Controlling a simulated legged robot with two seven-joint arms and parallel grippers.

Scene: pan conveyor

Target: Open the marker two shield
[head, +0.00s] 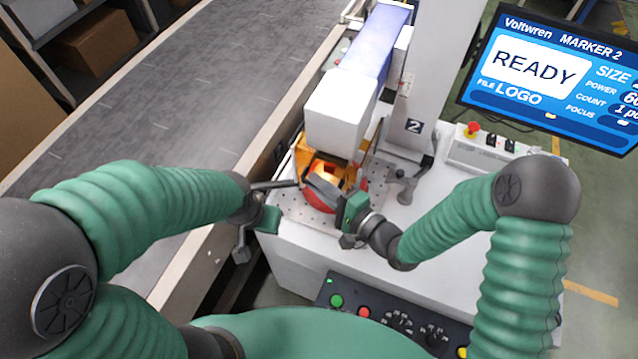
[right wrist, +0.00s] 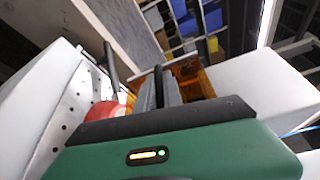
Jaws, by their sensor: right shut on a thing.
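The marker two shield is an orange see-through guard (head: 344,172) below the white marker head (head: 340,112), on the machine with the "2" label. It also shows behind my fingers in the right wrist view (right wrist: 197,80). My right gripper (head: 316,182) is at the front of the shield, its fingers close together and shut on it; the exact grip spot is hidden. A red round pan (head: 316,200) lies beneath, partly covered by the right fingers. It shows left of the fingers in the right wrist view (right wrist: 103,109). My left gripper (head: 292,184) is left of the pan, seen edge-on.
A grey conveyor (head: 150,80) runs along the left. The perforated plate (head: 292,205) lies under the pan. A clamp-like post (head: 405,185) and a control box with a red button (head: 472,130) stand to the right. The screen (head: 545,75) reads READY.

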